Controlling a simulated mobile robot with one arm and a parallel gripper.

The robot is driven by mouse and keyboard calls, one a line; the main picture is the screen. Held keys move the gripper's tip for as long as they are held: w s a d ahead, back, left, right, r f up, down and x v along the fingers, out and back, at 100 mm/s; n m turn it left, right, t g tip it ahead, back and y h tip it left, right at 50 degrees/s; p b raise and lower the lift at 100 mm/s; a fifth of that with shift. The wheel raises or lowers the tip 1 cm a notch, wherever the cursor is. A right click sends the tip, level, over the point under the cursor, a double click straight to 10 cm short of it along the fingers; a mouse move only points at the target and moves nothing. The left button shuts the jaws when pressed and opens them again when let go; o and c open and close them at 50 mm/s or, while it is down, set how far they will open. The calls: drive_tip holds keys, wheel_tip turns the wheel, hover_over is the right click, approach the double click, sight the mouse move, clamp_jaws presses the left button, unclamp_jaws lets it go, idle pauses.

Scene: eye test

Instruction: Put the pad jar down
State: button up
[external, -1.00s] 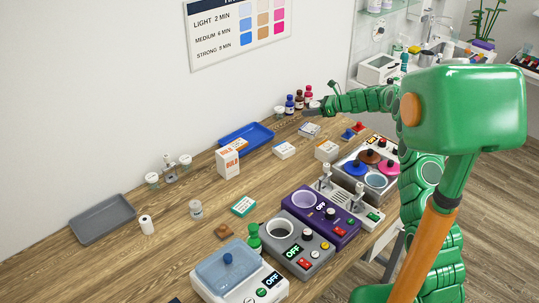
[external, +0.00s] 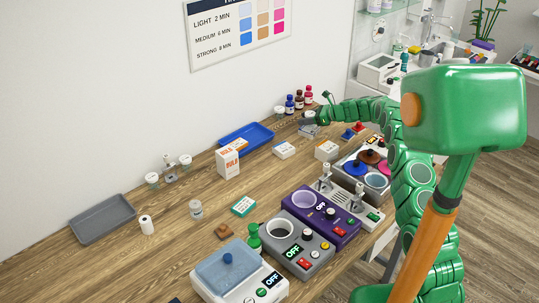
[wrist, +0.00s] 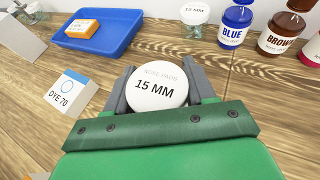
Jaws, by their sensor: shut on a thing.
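The pad jar (wrist: 158,92) shows its round white lid, marked NOSE PADS 15 MM, in the wrist view. My gripper (wrist: 160,74) is shut on it, with one dark finger on each side. In the external view my gripper (external: 311,118) is low over the far part of the wooden table, in front of the dye bottles. The jar is small and partly covered there, and its underside is hidden in the wrist view. I cannot tell whether it touches the table.
A second white-lidded jar (wrist: 195,13) stands beyond, left of the blue bottle (wrist: 235,24) and brown bottle (wrist: 285,30). A DYE 70 box (wrist: 74,91) lies left of my gripper. A blue tray (wrist: 112,43) holds an orange-and-white box (wrist: 82,28). Bare wood (wrist: 165,32) shows just beyond the jar.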

drive_tip(key=shift+f, duration=0.65)
drive_tip(key=o, duration=1.1)
drive_tip(key=shift+o, duration=0.2)
drive_tip(key=shift+r, duration=0.1)
drive_tip(key=shift+s+d+r, duration=0.1)
drive_tip(key=shift+d+r, duration=0.05)
drive_tip(key=shift+d, duration=0.2)
drive_tip(key=v, duration=1.1)
